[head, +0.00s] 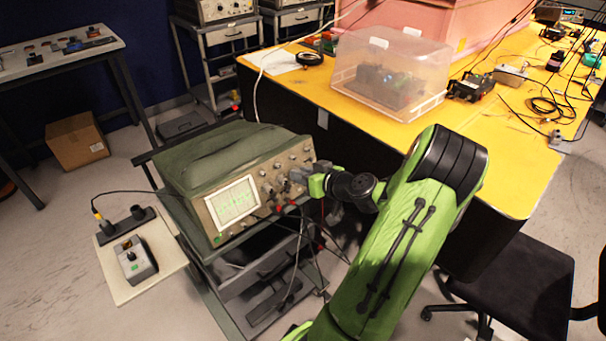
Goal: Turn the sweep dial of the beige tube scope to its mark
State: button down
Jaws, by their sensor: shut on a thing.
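The beige tube scope (262,190) stands on a cart, its lit screen (234,204) at the left of its front panel and several knobs to the right. A dark green cover lies over its top. My gripper (297,176) reaches in from the right, at the right part of the panel. It is shut on a knob there, which I take for the sweep dial. The fingers hide most of that knob, and its mark and pointer are too small to make out.
A small plate (150,268) with a grey device sits left of the cart. The yellow-topped bench (508,165) holds a clear plastic box (390,75) and cables. A black chair (512,285) stands at the lower right. A cardboard box (77,142) is on the floor.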

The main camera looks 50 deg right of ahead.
jog(key=shift+f+m+t+p, duration=0.15)
jog(key=shift+m+p, duration=0.5)
jog(key=shift+m, duration=1.9)
jog(key=shift+r+m+t+p, duration=0.15)
jog(key=shift+m+p, duration=0.5)
jog(key=shift+m, duration=1.9)
jog(key=shift+f, duration=0.1)
jog(key=c, duration=1)
grip_release()
jog(key=shift+o, duration=0.2)
jog(key=shift+s, duration=0.1)
jog(key=p+v, duration=0.2)
jog(key=v, duration=1.3)
jog(key=shift+s+d, duration=0.25)
jog(key=shift+s, duration=0.15)
